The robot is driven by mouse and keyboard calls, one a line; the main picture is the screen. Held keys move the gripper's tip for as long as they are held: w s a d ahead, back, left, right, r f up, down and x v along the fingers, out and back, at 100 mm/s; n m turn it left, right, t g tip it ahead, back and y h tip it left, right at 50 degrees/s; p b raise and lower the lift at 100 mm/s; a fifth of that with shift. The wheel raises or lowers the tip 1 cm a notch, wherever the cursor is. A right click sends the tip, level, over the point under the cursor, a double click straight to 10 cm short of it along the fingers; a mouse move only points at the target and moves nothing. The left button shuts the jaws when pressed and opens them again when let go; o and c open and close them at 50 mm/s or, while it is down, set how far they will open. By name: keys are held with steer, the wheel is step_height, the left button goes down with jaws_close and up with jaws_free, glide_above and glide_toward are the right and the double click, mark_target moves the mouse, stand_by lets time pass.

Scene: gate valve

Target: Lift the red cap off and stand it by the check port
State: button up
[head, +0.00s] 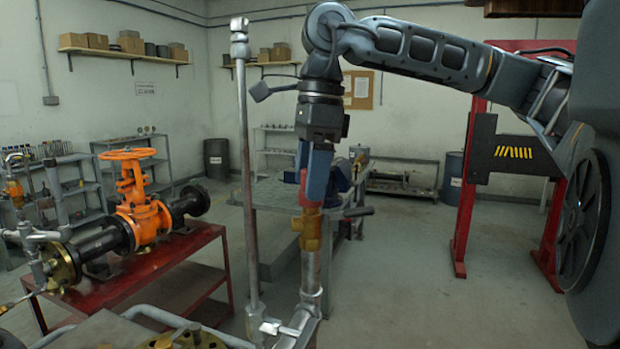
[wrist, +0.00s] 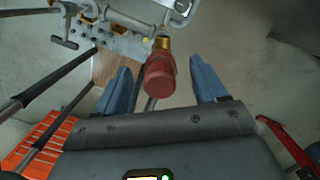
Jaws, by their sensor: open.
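The red cap (wrist: 160,78) sits on a brass fitting (wrist: 162,43) in the wrist view. In the head view a sliver of the cap (head: 303,178) shows beside my blue fingers, above the brass valve body (head: 311,232) on an upright metal pipe (head: 310,272). My gripper (wrist: 158,66) is open, with one blue finger on each side of the cap and visible gaps on both sides. In the head view my gripper (head: 314,185) points straight down over the pipe and hides most of the cap. I cannot tell which fitting is the check port.
A tall grey pole (head: 246,170) stands just left of my arm. An orange gate valve (head: 142,213) sits on a red bench (head: 190,245) at left. A vise bench (head: 268,195) stands behind.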

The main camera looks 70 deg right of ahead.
steer(key=shift+f, duration=0.7)
steer(key=shift+c, duration=0.4)
steer(key=c, duration=1.1)
steer(key=shift+w+r, duration=0.1)
